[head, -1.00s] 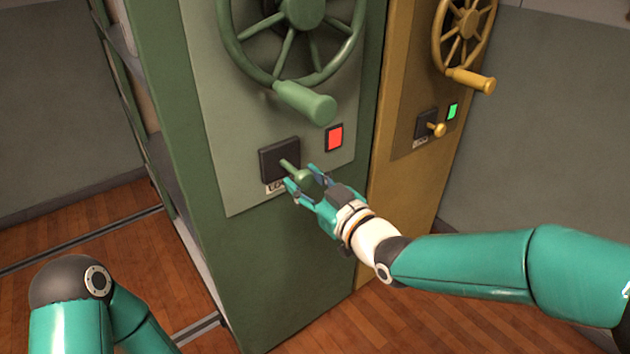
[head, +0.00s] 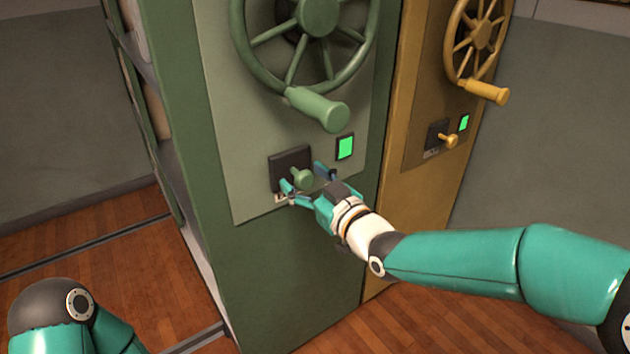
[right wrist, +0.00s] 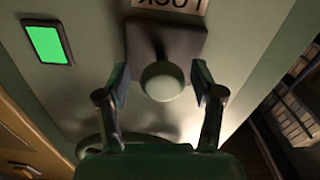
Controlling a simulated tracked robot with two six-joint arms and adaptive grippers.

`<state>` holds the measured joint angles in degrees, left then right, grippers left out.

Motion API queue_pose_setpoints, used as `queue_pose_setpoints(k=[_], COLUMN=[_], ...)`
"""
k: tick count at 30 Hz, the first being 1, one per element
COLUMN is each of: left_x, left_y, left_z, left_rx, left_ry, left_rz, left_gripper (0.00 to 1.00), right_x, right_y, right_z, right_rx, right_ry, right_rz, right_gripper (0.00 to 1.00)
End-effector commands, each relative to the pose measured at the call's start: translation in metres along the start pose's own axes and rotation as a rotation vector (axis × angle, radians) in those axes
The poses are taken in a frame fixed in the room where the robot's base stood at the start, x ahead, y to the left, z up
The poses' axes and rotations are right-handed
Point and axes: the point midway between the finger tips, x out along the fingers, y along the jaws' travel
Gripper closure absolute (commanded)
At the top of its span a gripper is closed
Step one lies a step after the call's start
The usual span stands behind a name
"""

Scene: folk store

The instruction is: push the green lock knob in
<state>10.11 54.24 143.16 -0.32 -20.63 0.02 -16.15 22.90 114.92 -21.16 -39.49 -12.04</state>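The green lock knob (head: 302,178) sticks out a short way from its dark square plate (head: 290,157) on the green cabinet's front panel. It also shows in the right wrist view (right wrist: 162,82), between my fingers. The indicator beside it (head: 345,147) glows green. My right gripper (head: 306,182) is open around the knob. In the right wrist view my right gripper (right wrist: 163,92) has a finger on each side of the knob, with gaps showing. My left arm shows at the lower left of the head view; its gripper is out of view.
A large green handwheel with a thick handle (head: 319,109) is above the knob. The yellow cabinet (head: 400,215) on the right has its own wheel, knob (head: 449,140) and green indicator (head: 464,122). Open wooden floor lies at the left.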

Motion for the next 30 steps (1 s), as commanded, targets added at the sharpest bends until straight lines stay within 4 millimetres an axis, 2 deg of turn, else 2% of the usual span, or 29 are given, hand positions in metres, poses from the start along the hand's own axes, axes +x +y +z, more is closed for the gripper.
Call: queue_pose_setpoints(k=[8,13,17,24,30], left_x=[0.0,-0.001,-0.001,0.0,0.0], left_y=[0.0,0.0,0.0,0.0,0.0], left_z=[0.0,0.0,0.0,0.0,0.0], left_rx=[0.0,0.0,0.0,0.0,0.0], left_ry=[0.0,0.0,0.0,0.0,0.0], left_rz=[0.0,0.0,0.0,0.0,0.0], left_gripper=[0.25,0.25,0.25,0.25,0.25], right_x=[-0.001,-0.014,-0.035,-0.084,-0.111], right_y=[-0.001,0.0,0.0,0.002,0.002], right_z=[0.001,0.001,0.001,0.001,0.001], right_rx=[-0.001,-0.001,-0.001,-0.001,-0.001], right_ry=[-0.002,-0.002,-0.002,-0.001,-0.002], right_rz=[-0.002,-0.002,-0.001,0.001,0.0], right_gripper=[0.32,0.32,0.32,0.32,0.32])
